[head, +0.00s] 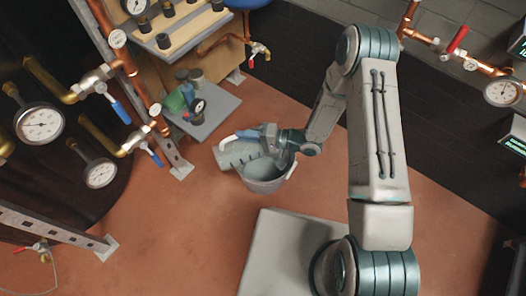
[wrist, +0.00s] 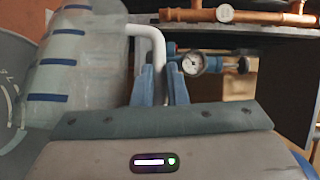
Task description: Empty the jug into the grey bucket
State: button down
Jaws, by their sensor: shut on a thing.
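The jug (head: 236,154) is clear with dark marks and a pale handle. It is beside and partly over the grey bucket (head: 266,185), at the bucket's upper left rim in the head view. In the wrist view the jug (wrist: 75,65) fills the left, with blue marks on its wall. My gripper (head: 268,136) has its two blue fingers (wrist: 162,85) shut on the white handle (wrist: 158,45). Part of the bucket (wrist: 12,75) shows at the far left of the wrist view. I cannot tell the jug's exact tilt or whether liquid is in it.
A low grey platform (head: 215,113) with small containers and a gauge stands behind the bucket. Copper pipes, valves and gauges (head: 41,123) line the left side. A wooden shelf (head: 180,30) is at the top. The reddish floor (head: 170,235) is clear left of my base.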

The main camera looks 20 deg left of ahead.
jog(key=shift+w+d+r+y, duration=0.2)
jog(key=shift+w+d+y, duration=0.1)
jog(key=shift+d, duration=0.1)
dwell(0.7)
